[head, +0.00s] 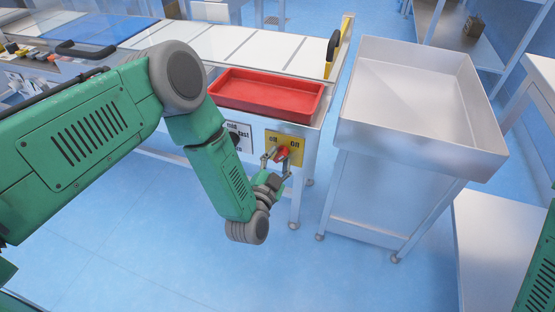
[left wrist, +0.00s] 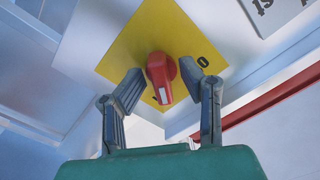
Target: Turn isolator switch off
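The isolator switch is a red rotary knob (head: 283,152) on a yellow plate (head: 272,136) at the front of the conveyor's end. Small labels on the plate are hard to read. My left gripper (head: 277,162) is at the knob with its fingers apart. In the left wrist view the red knob (left wrist: 159,70) sits between the two fingertips (left wrist: 162,80), with visible gaps, so neither finger is clearly touching. The knob's white mark points toward the bottom of that view, and a black 0 shows on the yellow plate (left wrist: 185,35) to its right. My right gripper is out of view.
A red tray (head: 265,94) lies on the conveyor end above the switch. A white labelled panel (head: 238,132) is left of the plate. A metal bin table (head: 415,95) stands close on the right. Open blue floor (head: 150,240) lies in front.

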